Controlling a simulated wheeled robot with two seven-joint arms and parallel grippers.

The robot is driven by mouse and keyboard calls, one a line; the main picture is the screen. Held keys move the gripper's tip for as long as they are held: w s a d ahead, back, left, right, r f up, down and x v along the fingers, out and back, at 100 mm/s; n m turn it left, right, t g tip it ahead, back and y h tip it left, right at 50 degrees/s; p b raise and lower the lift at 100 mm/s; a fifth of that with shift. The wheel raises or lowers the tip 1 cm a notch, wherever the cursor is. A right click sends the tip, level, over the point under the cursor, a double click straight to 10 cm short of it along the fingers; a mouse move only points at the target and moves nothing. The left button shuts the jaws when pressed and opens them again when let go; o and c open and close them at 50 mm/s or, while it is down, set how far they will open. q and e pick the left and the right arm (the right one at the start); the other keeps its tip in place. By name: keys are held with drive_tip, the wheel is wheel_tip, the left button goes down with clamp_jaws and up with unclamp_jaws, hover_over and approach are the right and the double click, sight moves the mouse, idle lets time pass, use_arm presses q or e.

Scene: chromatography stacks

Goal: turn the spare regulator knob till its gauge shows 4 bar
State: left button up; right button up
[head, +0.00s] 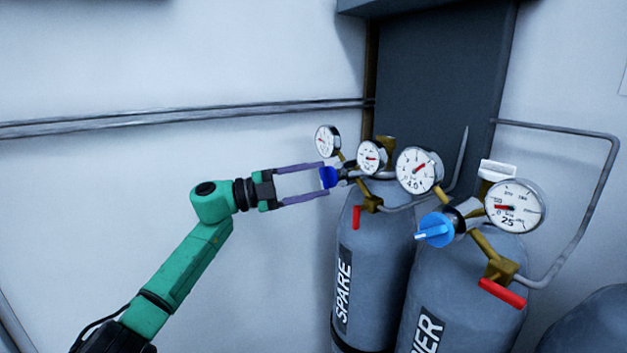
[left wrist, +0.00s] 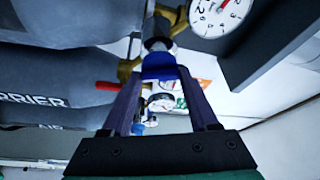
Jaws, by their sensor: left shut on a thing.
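The spare regulator knob (head: 328,177) is dark blue and sits at the left end of the regulator on the grey SPARE cylinder (head: 367,245). My left gripper (head: 325,179) has its two purple fingers on either side of the knob and is shut on it. The left wrist view shows the knob (left wrist: 158,66) between the fingertips (left wrist: 158,76). Two spare gauges, a left one (head: 327,141) and a right one (head: 371,157), stand above; their readings are too small to tell. In the left wrist view a gauge (left wrist: 221,14) is cut off by the top edge.
The CARRIER cylinder (head: 462,290) stands to the right with a light blue knob (head: 435,230), a gauge marked 4.0 (head: 418,169) and one marked 25 (head: 515,206). Red valve handles show on the spare (head: 356,217) and carrier (head: 502,293).

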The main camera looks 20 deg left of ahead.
use_arm(q)
drive_tip(key=m, duration=0.1)
drive_tip(key=m+y, duration=0.1)
drive_tip(key=m, duration=0.1)
drive_tip(key=m+g+p, duration=0.1)
drive_tip(key=shift+r+m, duration=0.3)
drive_tip(key=shift+m+g+y+p, duration=0.15)
drive_tip(key=shift+m+y+p, duration=0.15)
drive_tip(key=shift+m+y, duration=0.6)
drive_tip(key=shift+m+g+y+p, duration=0.15)
drive_tip(key=shift+m+y+p, duration=0.2)
drive_tip(key=shift+m, duration=0.95)
drive_tip(key=o, duration=1.4)
drive_tip(key=b+v, duration=0.4)
drive_tip(key=v, duration=1)
drive_tip(key=shift+s+a+r+b, duration=0.1)
drive_tip(key=shift+s+a+b, duration=0.1)
drive_tip(key=shift+b, duration=0.1)
